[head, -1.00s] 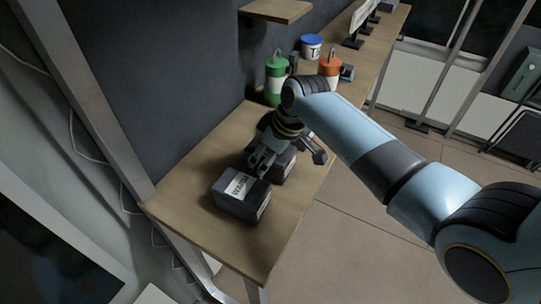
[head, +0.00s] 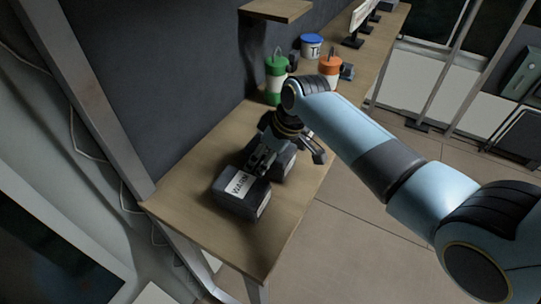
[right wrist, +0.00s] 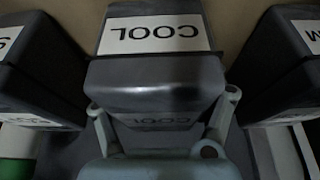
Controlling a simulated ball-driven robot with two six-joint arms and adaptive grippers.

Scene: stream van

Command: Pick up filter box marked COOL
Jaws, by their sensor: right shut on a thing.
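The dark grey filter box marked COOL (right wrist: 155,70) is in the middle of the right wrist view, its white label upside down in the picture. My right gripper (right wrist: 163,108) has a finger on each side of it and is shut on it. In the head view the same box (head: 286,166) is mostly hidden behind my right gripper (head: 285,160) and the box marked WARM (head: 240,192). It appears to be on the wooden shelf. My left gripper is not in view.
The WARM box stands close in front on the wooden shelf (head: 200,165). In the right wrist view, dark boxes flank COOL at left (right wrist: 35,75) and right (right wrist: 285,65). Green (head: 277,80) and orange-topped (head: 330,70) bottles and a blue-lidded tub (head: 311,46) stand farther back.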

